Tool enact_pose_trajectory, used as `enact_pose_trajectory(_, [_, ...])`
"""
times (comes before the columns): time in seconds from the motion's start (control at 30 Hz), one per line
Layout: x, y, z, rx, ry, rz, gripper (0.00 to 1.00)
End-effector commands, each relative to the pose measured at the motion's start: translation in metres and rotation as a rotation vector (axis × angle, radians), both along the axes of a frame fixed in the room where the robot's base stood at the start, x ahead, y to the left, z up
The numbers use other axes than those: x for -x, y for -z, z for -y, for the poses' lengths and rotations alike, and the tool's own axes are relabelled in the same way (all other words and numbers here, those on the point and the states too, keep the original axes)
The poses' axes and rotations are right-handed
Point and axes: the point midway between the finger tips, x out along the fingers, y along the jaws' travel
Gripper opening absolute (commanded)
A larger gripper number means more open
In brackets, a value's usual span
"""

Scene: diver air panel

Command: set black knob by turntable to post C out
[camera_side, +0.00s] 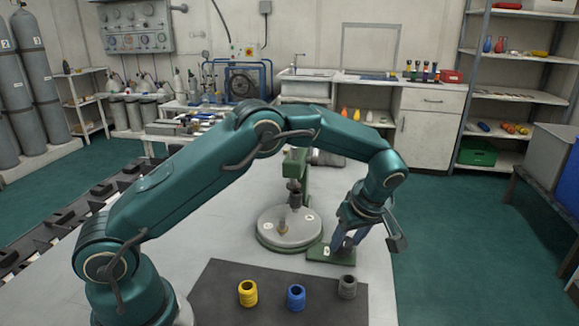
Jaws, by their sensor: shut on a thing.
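The turntable (270,238) is a round grey disc with small white labels on it, too small to read surely. A short brass-coloured post (283,228) stands on the disc, and a darker post stands behind it under a green upright (297,162). A green plate (318,254) with a white label extends from the turntable's front right. My gripper (343,246) points down at this plate, its fingers low over it and shut. The black knob is hidden by the fingers, which appear shut on it. Which way the knob is turned cannot be seen.
A dark mat (220,295) at the table's front holds a yellow ring piece (248,293), a blue one (296,297) and a grey one (347,287). They stand apart, in front of my gripper. The pale table (375,290) is bare at the right.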

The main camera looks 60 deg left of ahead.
Motion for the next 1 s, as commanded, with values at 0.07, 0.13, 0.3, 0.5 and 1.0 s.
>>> enact_pose_trajectory(0.07, [0.0004, 0.0013, 0.0013, 0.003, -0.027, -0.004, 0.0])
enact_pose_trajectory(0.13, [0.0003, 0.0012, 0.0014, 0.003, -0.045, -0.004, 0.0])
enact_pose_trajectory(0.3, [0.0005, 0.0015, 0.0015, 0.004, -0.069, -0.005, 0.0])
enact_pose_trajectory(0.5, [0.0003, 0.0015, 0.0017, 0.005, -0.074, -0.005, 0.0])
enact_pose_trajectory(1.0, [-0.0002, 0.0008, 0.001, 0.003, -0.072, -0.002, 0.79])
